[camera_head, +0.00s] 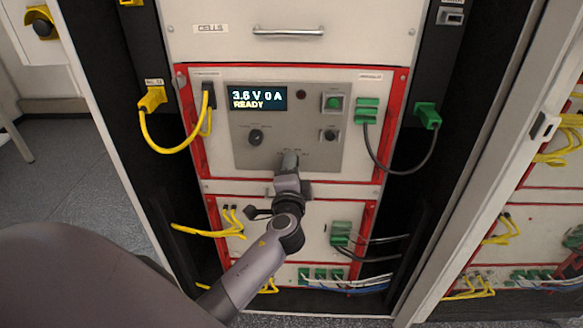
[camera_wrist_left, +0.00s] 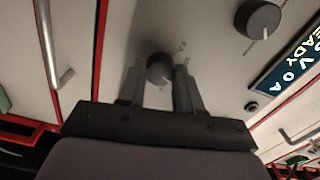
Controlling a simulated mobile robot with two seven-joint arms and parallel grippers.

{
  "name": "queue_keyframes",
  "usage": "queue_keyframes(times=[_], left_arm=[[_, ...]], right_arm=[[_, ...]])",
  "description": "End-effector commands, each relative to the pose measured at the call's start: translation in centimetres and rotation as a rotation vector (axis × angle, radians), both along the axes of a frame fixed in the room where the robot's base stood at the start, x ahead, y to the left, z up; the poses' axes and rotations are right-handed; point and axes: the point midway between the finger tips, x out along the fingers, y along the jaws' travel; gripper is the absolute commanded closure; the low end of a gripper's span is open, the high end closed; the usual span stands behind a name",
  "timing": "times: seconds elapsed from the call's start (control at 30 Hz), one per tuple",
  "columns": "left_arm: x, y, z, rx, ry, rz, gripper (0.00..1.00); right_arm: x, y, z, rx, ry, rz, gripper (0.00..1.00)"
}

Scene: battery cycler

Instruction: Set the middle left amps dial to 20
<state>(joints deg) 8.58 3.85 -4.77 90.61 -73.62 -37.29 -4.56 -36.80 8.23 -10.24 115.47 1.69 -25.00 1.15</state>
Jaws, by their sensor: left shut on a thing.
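The middle unit's grey panel (camera_head: 250,165) has a red frame around it. Its display (camera_head: 258,97) reads "3.6 V 0 A" and "READY". My left gripper (camera_head: 289,162) is at the lower middle of this panel and hides the dial there in the head view. In the left wrist view, this dark round dial, taken as the amps dial (camera_wrist_left: 159,67), sits between the two fingers of my left gripper (camera_wrist_left: 160,78), which is shut on it. Faint scale marks show beside it, too blurred to read. My right gripper is not in view.
A second black dial (camera_head: 255,137) sits left of my gripper, below the display. A green button (camera_head: 333,102) and a switch (camera_head: 329,135) are to the right. Yellow cables (camera_head: 165,148) hang at left, a dark cable (camera_head: 385,170) at right. A drawer handle (camera_head: 288,31) is above.

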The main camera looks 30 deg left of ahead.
Motion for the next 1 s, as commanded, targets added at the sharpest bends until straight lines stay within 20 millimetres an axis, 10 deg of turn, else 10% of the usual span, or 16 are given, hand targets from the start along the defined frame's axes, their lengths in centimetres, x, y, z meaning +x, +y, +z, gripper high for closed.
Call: queue_keyframes(times=[0.37,0.4,0.5,1.0], left_arm=[[0.1,0.0,0.2,0.005,-0.002,-0.001,0.96],[0.1,0.0,0.2,0.005,-0.002,-0.001,0.62],[0.1,0.0,0.2,0.005,-0.002,0.000,0.40],[-1.9,-1.2,0.0,0.000,0.001,-0.001,0.40]], right_arm=[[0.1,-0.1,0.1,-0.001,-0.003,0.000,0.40],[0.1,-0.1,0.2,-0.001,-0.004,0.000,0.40],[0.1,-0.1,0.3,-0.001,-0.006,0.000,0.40],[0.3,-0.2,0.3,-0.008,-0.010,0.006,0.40]])
